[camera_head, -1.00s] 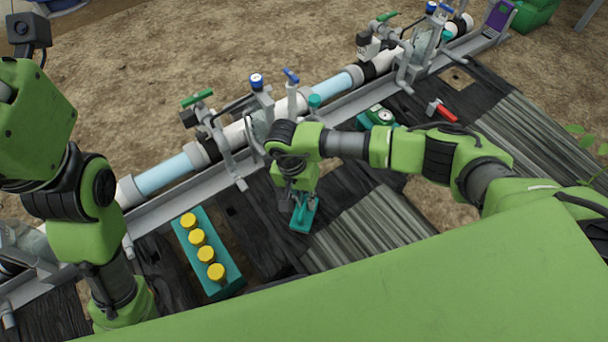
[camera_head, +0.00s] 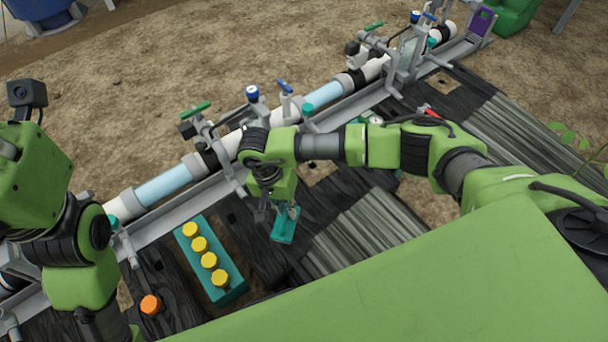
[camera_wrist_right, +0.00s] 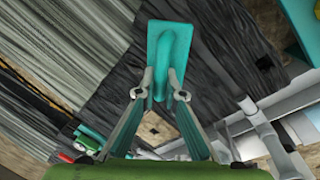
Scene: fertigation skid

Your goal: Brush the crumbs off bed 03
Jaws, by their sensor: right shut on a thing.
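My right gripper (camera_head: 287,212) is shut on a teal hand tool (camera_head: 283,229), probably the brush, with a flat rectangular head and a handle. In the right wrist view, both fingers (camera_wrist_right: 165,94) close on its handle and the teal head (camera_wrist_right: 170,38) reaches beyond them. The tool is over or on a dark wood-grained surface (camera_head: 243,240), left of a grey ridged panel (camera_head: 362,238); contact is unclear. I can read no label for bed 03 and make out no crumbs. My left arm is at the left edge; its gripper is not seen.
A teal block with several yellow caps (camera_head: 203,245) stands left of the tool. An orange cap (camera_head: 150,304) is near the left arm. A pipe with valves (camera_head: 165,187) runs along the far side. A red-handled tool (camera_head: 430,110) lies at the right.

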